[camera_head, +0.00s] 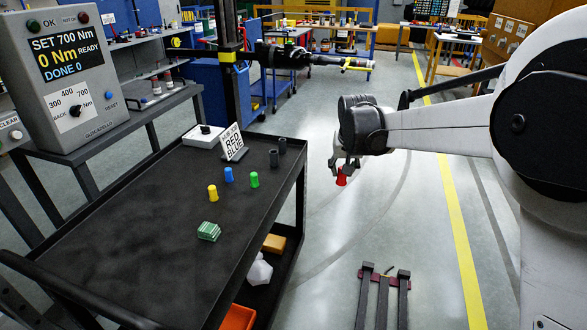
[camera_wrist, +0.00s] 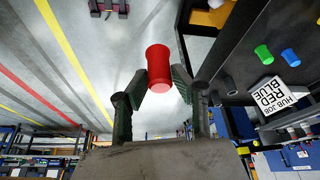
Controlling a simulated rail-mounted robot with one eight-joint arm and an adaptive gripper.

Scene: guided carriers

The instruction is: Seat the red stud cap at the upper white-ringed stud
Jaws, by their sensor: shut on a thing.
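My gripper (camera_head: 346,165) is shut on the red stud cap (camera_head: 342,177) and holds it in the air to the right of the black cart, over the floor. In the wrist view the red cap (camera_wrist: 159,68) sits between the two finger pads of my gripper (camera_wrist: 160,80). The white-ringed studs do not show in either view. A sign on the cart reads "HUB JOB RED BLUE" (camera_head: 233,143).
The black cart top (camera_head: 130,220) holds a yellow cap (camera_head: 212,193), a blue cap (camera_head: 228,174), a green cap (camera_head: 254,179), dark cylinders (camera_head: 278,152) and a green block (camera_head: 208,231). A control box (camera_head: 70,75) reads "SET 700 Nm". A dark forked stand (camera_head: 383,290) is on the floor.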

